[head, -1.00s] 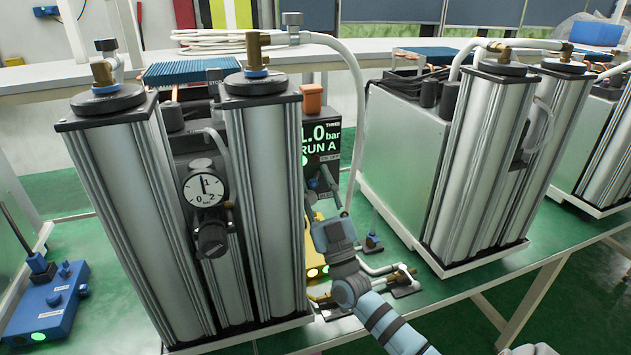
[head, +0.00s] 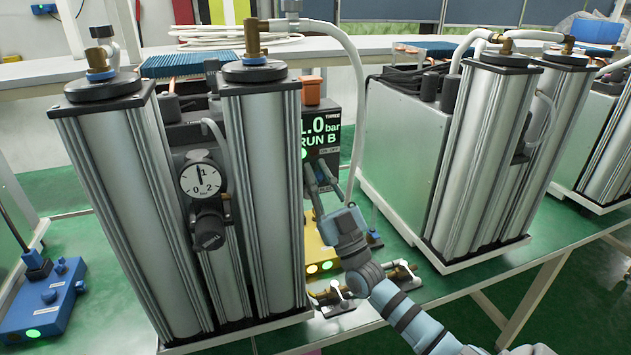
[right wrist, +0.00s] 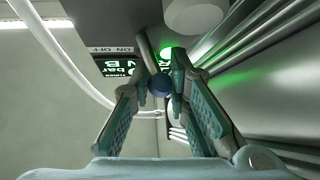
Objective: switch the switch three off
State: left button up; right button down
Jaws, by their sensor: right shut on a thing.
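The black control box (head: 332,112) marked THREE stands behind the right silver column and reads "1.0 bar RUN B" in green. A small ON OFF label sits below its readout. My right gripper (head: 318,172) is at the lower front of this box. In the right wrist view its fingers close around the switch lever (right wrist: 146,54), a grey stem with a dark blue round tip, beneath the box. The ON OFF label (right wrist: 111,50) is beside the lever there. The lever is hidden by the fingers in the head view. My left gripper is not in view.
Two silver columns (head: 262,200) with a gauge (head: 201,179) stand close left of my right arm. Another column unit (head: 470,160) stands to the right. A yellow box (head: 318,254) with lit lamps and pipe fittings (head: 400,274) lie below my wrist. A blue box (head: 45,300) is far left.

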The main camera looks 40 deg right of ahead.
jog(key=d+n+g+y+b, duration=0.1)
jog(key=n+g+y+b, duration=0.1)
jog(key=y+b, duration=0.2)
jog(key=d+n+g+y+b, duration=0.1)
jog(key=n+y+b, duration=0.2)
jog(key=y+b, duration=0.2)
jog(key=d+n+g+y+b, duration=0.1)
jog(key=n+g+y+b, duration=0.1)
jog(key=y, duration=0.6)
jog(key=shift+s+n+g+y+b, duration=0.35)
jog(key=shift+n+b, duration=0.35)
jog(key=shift+b, duration=0.7)
jog(key=shift+d+n+g+y, duration=0.25)
jog(key=shift+n+g+y, duration=0.55)
jog(key=shift+g+y, duration=0.75)
jog(key=shift+r+y, duration=0.1)
jog(key=shift+y, duration=0.3)
jog(key=c, duration=1.6)
grip_release()
jog(key=shift+d, duration=0.2)
